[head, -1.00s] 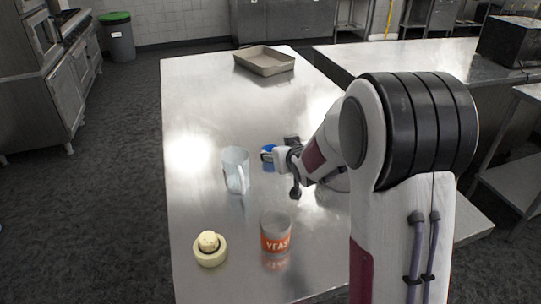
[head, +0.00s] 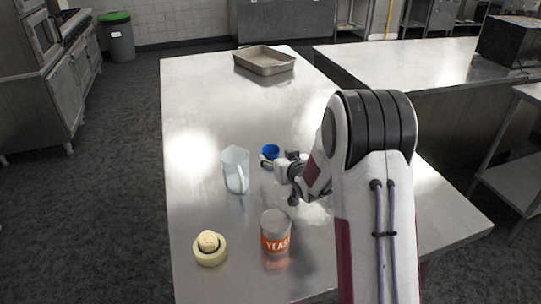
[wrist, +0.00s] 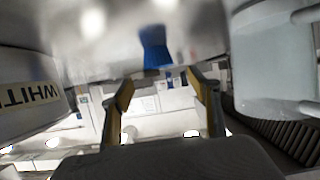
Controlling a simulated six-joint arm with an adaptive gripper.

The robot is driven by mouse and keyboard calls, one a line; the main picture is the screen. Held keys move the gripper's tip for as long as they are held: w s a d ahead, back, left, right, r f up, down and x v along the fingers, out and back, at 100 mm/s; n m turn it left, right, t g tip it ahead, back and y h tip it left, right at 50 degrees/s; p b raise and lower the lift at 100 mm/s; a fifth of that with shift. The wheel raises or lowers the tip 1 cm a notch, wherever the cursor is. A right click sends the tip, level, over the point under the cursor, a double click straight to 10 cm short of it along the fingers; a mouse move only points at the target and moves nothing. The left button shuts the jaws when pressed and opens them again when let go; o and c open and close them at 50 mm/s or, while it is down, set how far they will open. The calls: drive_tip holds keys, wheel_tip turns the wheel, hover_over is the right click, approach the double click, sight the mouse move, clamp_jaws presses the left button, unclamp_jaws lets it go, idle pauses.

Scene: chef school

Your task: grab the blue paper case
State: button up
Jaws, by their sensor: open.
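The blue paper case (head: 271,151) stands on the steel table, just behind and right of the clear pitcher (head: 236,170). It also shows in the wrist view (wrist: 154,48), above and beyond the fingertips. My gripper (head: 270,162) is close in front of the case in the head view. In the wrist view my gripper (wrist: 161,80) is open, with its two fingers spread and nothing between them. The case lies roughly in line with the gap, apart from the fingers.
The pitcher (wrist: 275,65) is close on the right in the wrist view. A white container lettered "WHIT" (wrist: 30,100) is close on the left. A yeast can (head: 275,235) and a cream round item (head: 210,250) stand nearer. A baking pan (head: 265,60) sits far back.

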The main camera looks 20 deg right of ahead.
sight(268, 149)
drive_tip(key=shift+w, duration=0.1)
drive_tip(key=shift+x, duration=1.15)
drive_tip(key=shift+w+f, duration=0.1)
drive_tip(key=shift+x, duration=2.55)
drive_tip(key=shift+d, duration=0.15)
drive_tip(key=c, duration=0.8)
